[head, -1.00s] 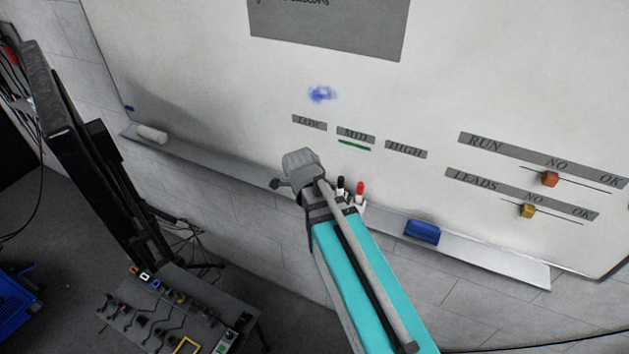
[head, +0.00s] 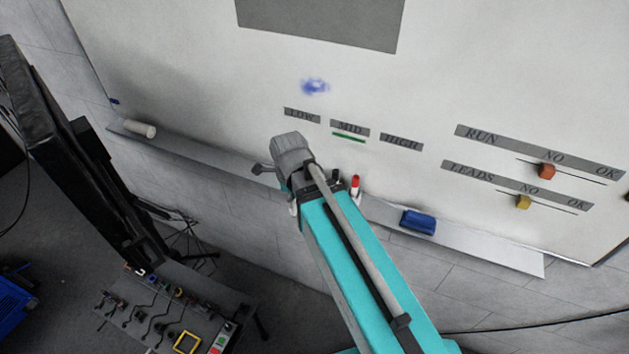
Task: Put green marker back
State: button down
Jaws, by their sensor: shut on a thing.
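My gripper (head: 262,169) is mostly hidden behind my grey wrist; only a small dark part shows at the wrist's left, in front of the whiteboard's tray. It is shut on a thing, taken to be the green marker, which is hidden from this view. A short green line (head: 349,138) is drawn on the board under the MID label (head: 350,127). A black marker (head: 336,176) and a red marker (head: 355,184) stand upright at the tray, just right of my wrist. A white holder piece (head: 293,209) shows at the arm's left edge.
The tray (head: 470,242) runs along the board's lower edge. A blue eraser (head: 418,222) lies on it to the right, a white roll (head: 139,129) at the far left. Orange (head: 546,171) and yellow (head: 523,202) sliders sit on the board. A dark monitor (head: 60,150) stands left.

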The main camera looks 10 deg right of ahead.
jog(key=w+d+f+b, duration=0.2)
jog(key=w+d, duration=0.8)
jog(key=w, duration=0.3)
jog(key=shift+w+f, duration=0.2)
jog(key=shift+w, duration=0.05)
jog(key=shift+f+b, duration=2.35)
jog(key=shift+b, duration=0.15)
jog(key=c, duration=0.5)
grip_release()
